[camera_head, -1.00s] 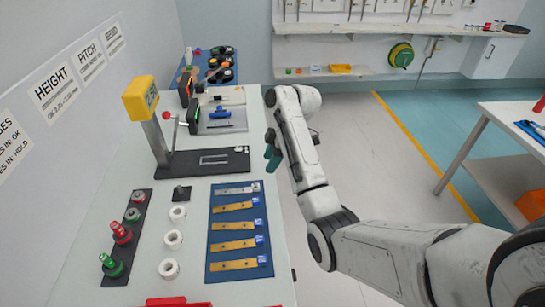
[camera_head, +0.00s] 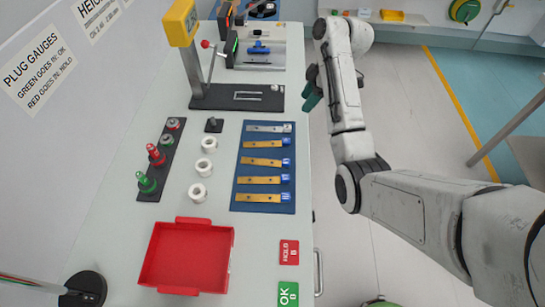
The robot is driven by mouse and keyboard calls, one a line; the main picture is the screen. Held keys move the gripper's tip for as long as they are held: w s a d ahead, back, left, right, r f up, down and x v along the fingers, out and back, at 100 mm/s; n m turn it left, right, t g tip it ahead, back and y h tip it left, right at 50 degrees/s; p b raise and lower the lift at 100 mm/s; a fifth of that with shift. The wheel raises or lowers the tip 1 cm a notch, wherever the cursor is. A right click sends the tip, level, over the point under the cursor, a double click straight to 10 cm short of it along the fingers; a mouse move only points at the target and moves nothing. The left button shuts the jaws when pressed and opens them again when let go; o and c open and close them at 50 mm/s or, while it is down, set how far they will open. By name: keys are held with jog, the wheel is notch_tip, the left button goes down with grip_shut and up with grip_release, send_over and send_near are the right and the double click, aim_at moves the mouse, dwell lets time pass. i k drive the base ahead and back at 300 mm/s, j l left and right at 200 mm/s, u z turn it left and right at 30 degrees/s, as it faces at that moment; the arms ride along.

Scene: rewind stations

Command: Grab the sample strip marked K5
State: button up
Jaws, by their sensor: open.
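Several sample strips lie in a column on a blue mat (camera_head: 262,152) on the bench. The top strip (camera_head: 264,128) is silver-grey. Below it are brass-coloured strips, from the upper one (camera_head: 262,143) down to the lowest one (camera_head: 258,198). Each has a blue or pale tag at its right end. The marks on the tags are too small to read, so I cannot tell which one is K5. My gripper (camera_head: 312,90), with dark green fingers, is open, above and right of the mat, beyond the bench's right edge. It is apart from the strips.
Left of the mat are white rings (camera_head: 204,166) and red and green plug gauges (camera_head: 153,160). A height gauge (camera_head: 235,97) stands behind. In front are a red tray (camera_head: 187,256), a red HOLD plate (camera_head: 289,252) and a green OK plate (camera_head: 288,293). Open floor lies right of the bench.

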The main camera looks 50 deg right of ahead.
aim_at(285, 162)
jog(key=j+z, duration=0.15)
jog(key=j, duration=0.25)
jog(key=k+j+z, duration=0.15)
jog(key=j, duration=0.25)
jog(key=j+z, duration=0.15)
jog(key=j, duration=0.25)
jog(key=k+j+z, duration=0.15)
jog(key=j, duration=0.2)
